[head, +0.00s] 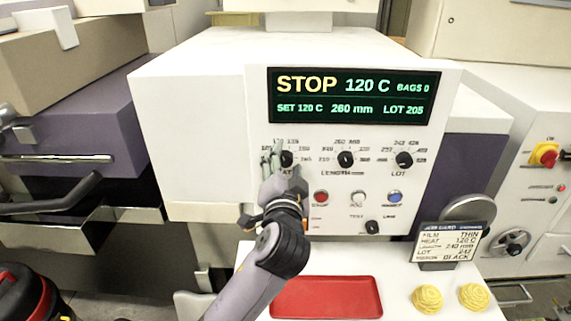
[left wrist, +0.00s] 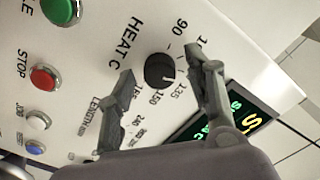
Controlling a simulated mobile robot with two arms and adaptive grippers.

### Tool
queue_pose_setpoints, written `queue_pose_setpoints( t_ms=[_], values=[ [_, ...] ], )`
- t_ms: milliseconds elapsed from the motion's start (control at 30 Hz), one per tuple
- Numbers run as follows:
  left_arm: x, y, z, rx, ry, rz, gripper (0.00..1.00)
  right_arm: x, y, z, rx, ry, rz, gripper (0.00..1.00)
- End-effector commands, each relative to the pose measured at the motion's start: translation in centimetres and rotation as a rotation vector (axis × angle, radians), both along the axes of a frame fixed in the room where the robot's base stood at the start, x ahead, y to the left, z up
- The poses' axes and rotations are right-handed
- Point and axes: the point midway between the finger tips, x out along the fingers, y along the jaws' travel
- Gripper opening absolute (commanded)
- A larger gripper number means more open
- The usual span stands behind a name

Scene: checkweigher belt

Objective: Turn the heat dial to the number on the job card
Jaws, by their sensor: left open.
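The black heat dial (head: 286,158) is on the white machine panel; it also shows in the left wrist view (left wrist: 160,70) under the HEAT C label. My left gripper (left wrist: 162,62) is open, with one finger on each side of the dial; I see a gap beside the dial. In the head view my left gripper (head: 278,166) partly covers the dial and its scale. The dial's white mark points toward the right finger, which hides part of the scale. The job card (head: 448,243) reads HEAT 120 C. The display (head: 355,96) reads STOP, 120 C and SET 120 C. My right gripper is out of view.
The length dial (head: 346,159) and lot dial (head: 404,160) sit right of the heat dial. Below are a red stop button (head: 321,198), a white button (head: 358,198) and a blue button (head: 395,197). A red tray (head: 326,297) and yellow coils (head: 427,299) lie on the shelf.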

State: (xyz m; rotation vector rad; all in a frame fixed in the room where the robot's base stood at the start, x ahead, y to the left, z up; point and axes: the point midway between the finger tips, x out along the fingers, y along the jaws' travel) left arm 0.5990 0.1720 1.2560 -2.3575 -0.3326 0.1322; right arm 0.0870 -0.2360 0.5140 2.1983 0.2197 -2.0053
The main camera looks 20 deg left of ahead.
Motion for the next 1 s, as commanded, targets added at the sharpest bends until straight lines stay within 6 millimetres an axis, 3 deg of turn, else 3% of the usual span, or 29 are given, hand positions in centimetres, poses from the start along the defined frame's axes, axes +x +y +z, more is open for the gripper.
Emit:
queue_pose_setpoints(
  t_ms=[267,700,1000],
  values=[
    [-0.7,-0.3,-0.1,-0.002,0.002,-0.001,0.48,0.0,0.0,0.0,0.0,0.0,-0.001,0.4],
    [-8.9,-2.6,-0.1,-0.004,0.003,-0.002,0.48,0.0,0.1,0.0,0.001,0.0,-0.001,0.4],
    [-11.5,-3.3,-0.1,-0.001,0.002,-0.001,0.48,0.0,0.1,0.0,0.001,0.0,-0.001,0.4]
  ],
)
